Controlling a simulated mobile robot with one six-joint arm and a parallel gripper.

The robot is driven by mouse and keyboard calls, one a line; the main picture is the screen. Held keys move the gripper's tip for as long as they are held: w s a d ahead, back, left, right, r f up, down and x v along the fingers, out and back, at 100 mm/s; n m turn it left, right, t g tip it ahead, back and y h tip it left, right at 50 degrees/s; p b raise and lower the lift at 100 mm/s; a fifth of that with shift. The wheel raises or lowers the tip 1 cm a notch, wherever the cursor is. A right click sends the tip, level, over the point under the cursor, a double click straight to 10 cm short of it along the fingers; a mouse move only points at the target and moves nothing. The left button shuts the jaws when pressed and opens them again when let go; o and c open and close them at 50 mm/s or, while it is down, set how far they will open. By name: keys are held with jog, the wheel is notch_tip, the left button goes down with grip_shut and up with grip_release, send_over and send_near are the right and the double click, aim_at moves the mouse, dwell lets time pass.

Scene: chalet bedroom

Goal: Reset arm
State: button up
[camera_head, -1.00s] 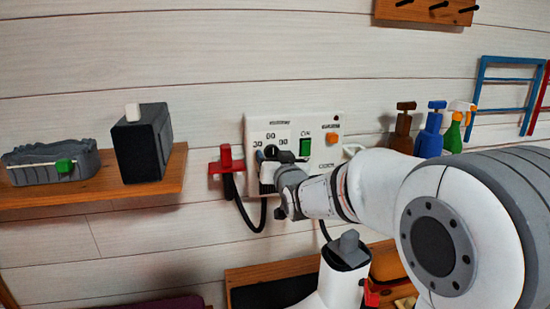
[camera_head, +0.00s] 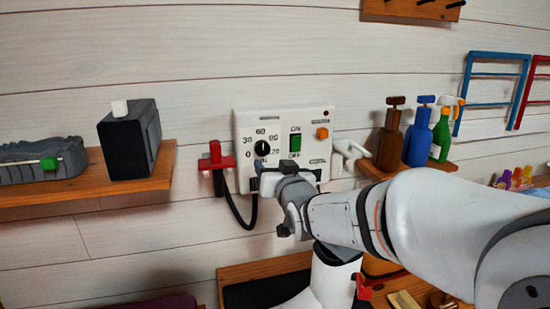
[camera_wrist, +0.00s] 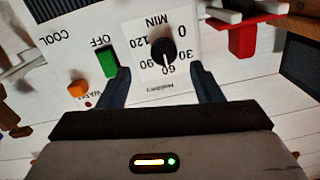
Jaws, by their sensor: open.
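My gripper (camera_head: 270,178) is in front of the lower part of a white wall control box (camera_head: 322,118), at the end of my white arm. In the wrist view my gripper (camera_wrist: 162,85) shows two dark fingers spread apart, with nothing held between them. The black timer dial (camera_wrist: 162,50) lies beyond the fingertips; it also shows in the head view (camera_head: 262,148). The green ON/OFF switch (camera_head: 295,142) and orange button (camera_head: 322,133) are to the right of the dial. I cannot tell whether a finger touches the box.
A left shelf (camera_head: 95,182) holds a dark box (camera_head: 130,140) and a grey tray (camera_head: 40,160). A red holder (camera_head: 216,160) with a black cable is beside the control box. Bottles (camera_head: 417,135) stand on a right shelf. A white hook-like part (camera_head: 350,150) sits between.

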jog(key=s+d+f+m+g+h+p, duration=0.1)
jog(key=s+d+f+g+h+p, duration=0.15)
jog(key=s+d+g, duration=0.2)
jog(key=s+d+f+g+h+p, duration=0.1)
jog(key=s+d+f+g+h, duration=0.1)
jog(key=s+d+f+g, duration=0.3)
jog(key=s+d+f+g+p, duration=0.1)
jog(key=s+d+g, duration=0.1)
jog(key=s, duration=0.7)
jog(key=s+d+f+g+p, duration=0.1)
jog(key=s+d, duration=0.3)
jog(key=s, duration=0.5)
jog(key=shift+d+f+m+g+h, duration=0.4)
jog(key=shift+f+g, duration=0.2)
jog(key=shift+g, duration=0.25)
